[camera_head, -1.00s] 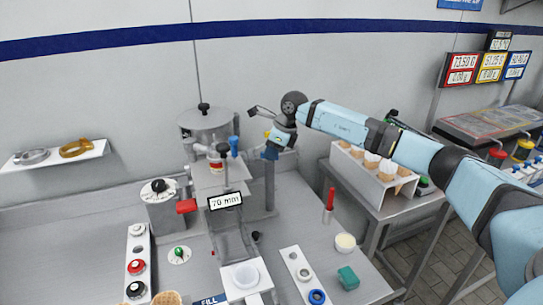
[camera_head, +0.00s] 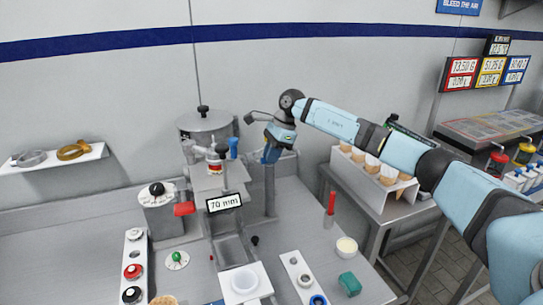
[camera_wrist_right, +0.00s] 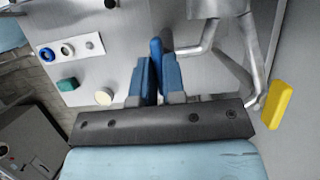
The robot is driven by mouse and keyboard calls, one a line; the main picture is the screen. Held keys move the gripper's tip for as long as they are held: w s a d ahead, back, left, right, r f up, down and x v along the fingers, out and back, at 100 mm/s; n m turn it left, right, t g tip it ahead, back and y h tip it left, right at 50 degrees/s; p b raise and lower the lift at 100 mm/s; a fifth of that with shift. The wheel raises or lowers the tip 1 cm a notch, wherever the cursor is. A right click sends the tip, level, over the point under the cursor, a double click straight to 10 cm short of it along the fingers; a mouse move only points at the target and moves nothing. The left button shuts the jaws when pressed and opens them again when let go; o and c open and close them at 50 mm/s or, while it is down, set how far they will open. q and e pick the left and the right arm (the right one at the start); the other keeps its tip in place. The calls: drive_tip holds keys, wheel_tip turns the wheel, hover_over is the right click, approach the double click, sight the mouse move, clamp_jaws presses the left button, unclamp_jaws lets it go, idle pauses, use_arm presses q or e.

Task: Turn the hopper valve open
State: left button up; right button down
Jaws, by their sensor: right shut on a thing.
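The grey hopper (camera_head: 207,124), a lidded cylinder, stands at the back of the bench. An upright blue handle (camera_head: 234,147) stands in front of it at its right side. My right gripper (camera_head: 272,152) is just right of that handle, above a steel post (camera_head: 269,190), and appears apart from it. In the right wrist view, my right gripper (camera_wrist_right: 157,75) is shut, its blue fingers around a slim blue handle (camera_wrist_right: 156,46) that sticks out past the tips. I cannot tell which part is the hopper valve. My left gripper is not in view.
A red handle (camera_head: 184,209) and a "70 mm" sign (camera_head: 224,203) are at the front of the machine. A red-topped stick (camera_head: 331,202), cream disc (camera_head: 346,246) and green block (camera_head: 349,284) are on the right. In the right wrist view, bent pipes (camera_wrist_right: 207,40) and a yellow block (camera_wrist_right: 280,104) are close.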

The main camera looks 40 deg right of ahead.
idle(0.4)
drive_tip(key=c, duration=1.2)
unclamp_jaws()
drive_tip(key=shift+r, duration=0.1)
drive_tip(key=v, duration=1.3)
drive_tip(key=shift+r+b, duration=0.3)
drive_tip(key=shift+b, duration=0.1)
drive_tip(key=shift+d, duration=0.15)
